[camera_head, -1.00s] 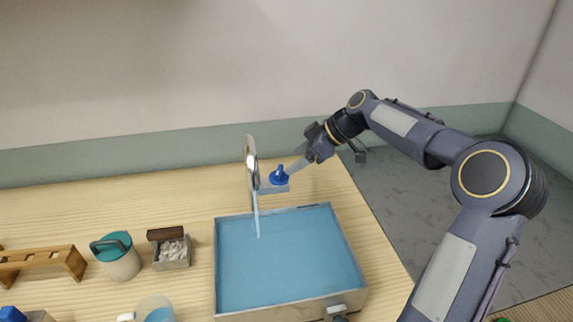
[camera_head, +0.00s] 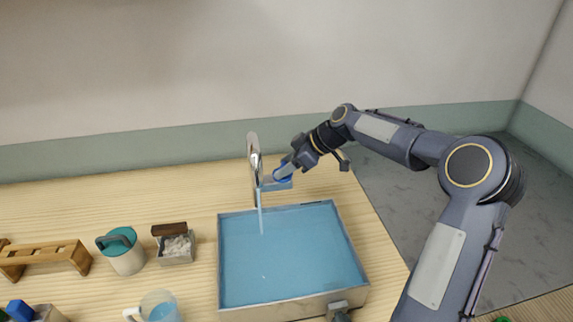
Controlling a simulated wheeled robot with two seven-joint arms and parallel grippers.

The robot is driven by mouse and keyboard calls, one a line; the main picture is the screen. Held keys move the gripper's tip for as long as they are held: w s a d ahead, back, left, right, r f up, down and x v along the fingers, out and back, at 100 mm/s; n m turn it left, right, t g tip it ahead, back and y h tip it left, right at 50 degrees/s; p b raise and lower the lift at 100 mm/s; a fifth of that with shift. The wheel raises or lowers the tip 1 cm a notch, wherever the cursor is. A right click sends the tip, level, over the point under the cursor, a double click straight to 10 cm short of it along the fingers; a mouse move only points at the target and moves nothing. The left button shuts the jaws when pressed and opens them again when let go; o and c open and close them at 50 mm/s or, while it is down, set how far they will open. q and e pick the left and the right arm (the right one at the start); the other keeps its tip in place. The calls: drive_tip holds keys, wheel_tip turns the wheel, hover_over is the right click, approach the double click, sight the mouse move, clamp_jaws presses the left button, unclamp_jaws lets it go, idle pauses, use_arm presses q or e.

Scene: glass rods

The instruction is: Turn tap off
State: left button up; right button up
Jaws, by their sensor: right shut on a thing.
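The tap (camera_head: 254,158) is a silver curved spout behind the sink (camera_head: 285,250). A pale stream of water (camera_head: 261,212) runs from it into the blue sink. The blue tap handle (camera_head: 281,177) is at the right side of the tap. My right gripper (camera_head: 286,171) reaches in from the right and is shut on the blue handle, its fingers partly hiding it. My left gripper is not in view.
On the table left of the sink are a small box of white pieces (camera_head: 177,249), a teal-lidded jar (camera_head: 124,252), a glass mug (camera_head: 157,308) and a wooden rack (camera_head: 43,257). A small blue block (camera_head: 19,310) is at the lower left.

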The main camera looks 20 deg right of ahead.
drive_tip(key=shift+f+m+t+b, duration=0.15)
drive_tip(key=shift+m+t+b, duration=0.2)
drive_tip(key=shift+b, duration=0.45)
drive_tip(key=shift+c, duration=0.4)
drive_tip(key=m+b, duration=0.1)
drive_tip(key=m+t+h+b, duration=0.1)
drive_tip(key=shift+s+a+h+b, duration=0.15)
drive_tip(key=shift+h+b, duration=0.15)
drive_tip(key=shift+a+m+t+h+b, duration=0.1)
drive_tip(key=shift+m+t+h+b, duration=0.25)
drive_tip(key=shift+m+h+b, duration=0.4)
drive_tip(key=m, duration=0.1)
drive_tip(key=m+h, duration=0.1)
drive_tip(key=m, duration=0.1)
drive_tip(key=shift+s+a+r+t+h, duration=0.1)
drive_tip(key=shift+a+r+t+h, duration=0.1)
drive_tip(key=shift+r+t+h, duration=0.1)
drive_tip(key=shift+a+f+m+h+b, duration=0.15)
drive_tip(key=shift+m+h+b, duration=0.15)
drive_tip(key=shift+m+h, duration=0.45)
drive_tip(key=shift+f+m+h+b, duration=0.15)
drive_tip(key=shift+m+h+b, duration=0.65)
drive_tip(key=shift+m+b, duration=0.45)
drive_tip(key=shift+m+h+b, duration=0.8)
drive_tip(key=shift+m+b, duration=0.2)
drive_tip(key=shift+b, duration=0.1)
drive_tip(key=shift+r, duration=0.2)
